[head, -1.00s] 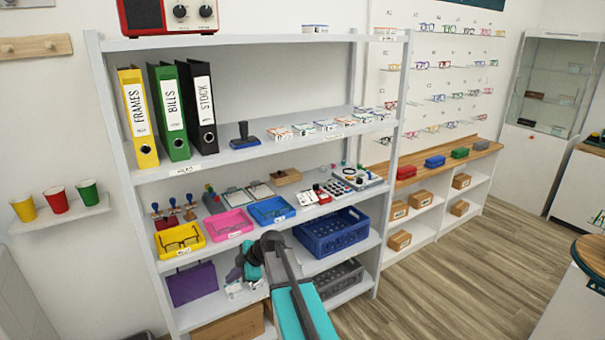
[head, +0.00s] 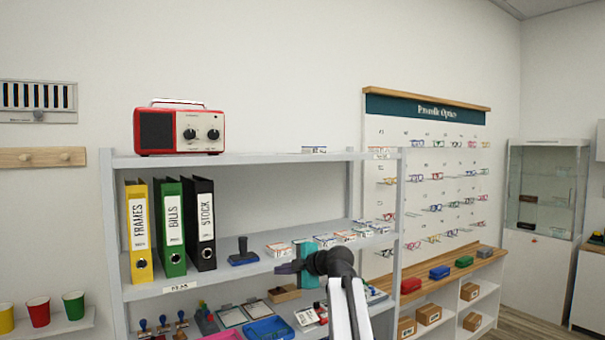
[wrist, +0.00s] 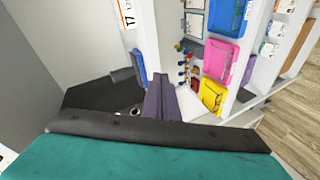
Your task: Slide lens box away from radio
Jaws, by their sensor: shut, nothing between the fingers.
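The red radio (head: 178,131) stands upright on the left part of the top shelf (head: 255,157). A small white lens box (head: 314,149) lies on the same top shelf, to the right of the radio, with a wide bare gap between them. My gripper (head: 280,268) is below the top shelf, in front of the second shelf, pointing left. Its dark fingers are shut and empty; they also show in the wrist view (wrist: 160,98). The gripper is apart from the lens box and the radio. The wrist view shows neither of them clearly.
The second shelf holds yellow, green and black binders (head: 172,228), a dark stamp (head: 242,252) and several lens boxes (head: 278,249) behind my gripper. Trays such as the pink one (wrist: 221,59) are lower down. The top shelf is otherwise mostly clear.

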